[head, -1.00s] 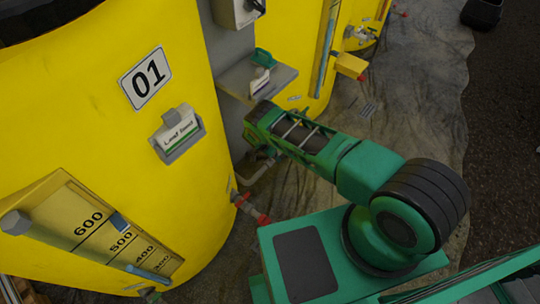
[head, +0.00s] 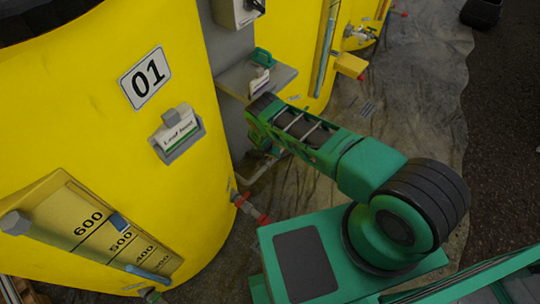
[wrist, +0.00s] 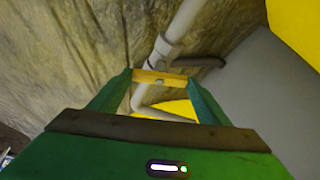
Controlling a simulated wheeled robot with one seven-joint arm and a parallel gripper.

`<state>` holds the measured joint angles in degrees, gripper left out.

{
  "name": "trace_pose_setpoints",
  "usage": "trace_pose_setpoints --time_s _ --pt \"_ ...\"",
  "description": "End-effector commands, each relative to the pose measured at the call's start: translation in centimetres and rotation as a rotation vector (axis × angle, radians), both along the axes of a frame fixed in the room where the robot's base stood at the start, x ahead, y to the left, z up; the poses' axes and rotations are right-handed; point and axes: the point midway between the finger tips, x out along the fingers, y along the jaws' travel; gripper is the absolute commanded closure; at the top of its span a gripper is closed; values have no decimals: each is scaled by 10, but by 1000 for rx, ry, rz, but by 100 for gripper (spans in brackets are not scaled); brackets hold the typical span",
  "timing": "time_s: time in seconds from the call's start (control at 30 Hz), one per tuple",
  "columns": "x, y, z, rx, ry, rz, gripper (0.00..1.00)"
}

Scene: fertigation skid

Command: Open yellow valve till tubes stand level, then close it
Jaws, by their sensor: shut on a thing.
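In the wrist view, my gripper (wrist: 160,80) is shut on the yellow valve handle (wrist: 158,76), a short bar held between the two green fingertips. The bar lies roughly crosswise to the grey pipe (wrist: 182,28) there. In the head view my arm reaches in between the tanks, and its own links hide the gripper and valve. Tank 01's sight tube (head: 148,273) shows blue at the lower left, beside a scale board (head: 95,232). The second tank's tube (head: 325,60) is bluish and seen side-on. I cannot compare their levels.
Yellow tank 01 (head: 190,70) fills the left, with a red-handled tap (head: 255,213) low on its side. A grey shelf (head: 236,82) holding a green-handled item stands beyond my arm. Open floor lies to the right.

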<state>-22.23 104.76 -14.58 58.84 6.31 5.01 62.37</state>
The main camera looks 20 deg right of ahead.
Motion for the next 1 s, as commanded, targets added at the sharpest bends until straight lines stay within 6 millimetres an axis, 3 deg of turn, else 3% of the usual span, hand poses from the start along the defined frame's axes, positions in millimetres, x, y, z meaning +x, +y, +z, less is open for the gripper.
trace_pose_setpoints --time_s 1.0 --pt "5 -11 4 2 -12 935 52"
